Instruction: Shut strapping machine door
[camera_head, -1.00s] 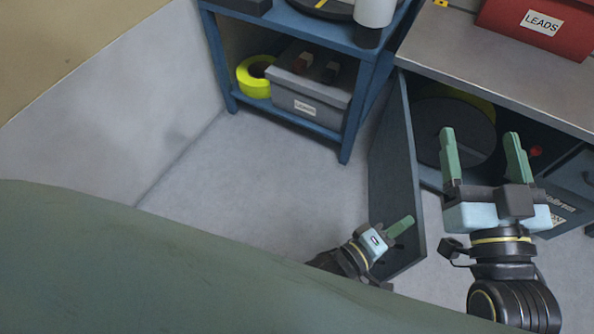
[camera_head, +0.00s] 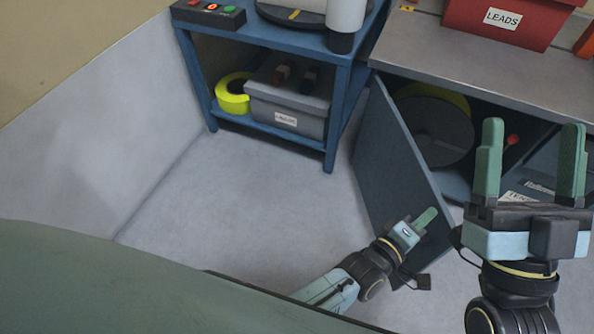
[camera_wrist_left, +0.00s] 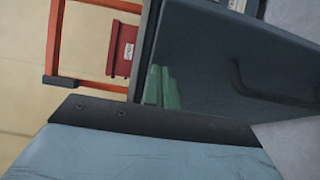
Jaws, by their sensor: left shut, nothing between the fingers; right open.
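The strapping machine door (camera_head: 390,160) is a dark blue-grey panel. It stands partly open at the left of the cabinet opening, its free edge toward me. My left gripper (camera_head: 427,216) is shut and empty, its green fingertips at the door's outer face near the free edge; contact cannot be told for certain. My right gripper (camera_head: 532,160) is open and empty in front of the cabinet opening, right of the door.
Inside the cabinet is a large dark reel (camera_head: 432,130). A red LEADS box (camera_head: 500,22) sits on the grey top (camera_head: 450,60). A blue shelf unit (camera_head: 335,110) at the left holds a grey bin (camera_head: 290,105) and yellow tape roll (camera_head: 228,100). The floor between is clear.

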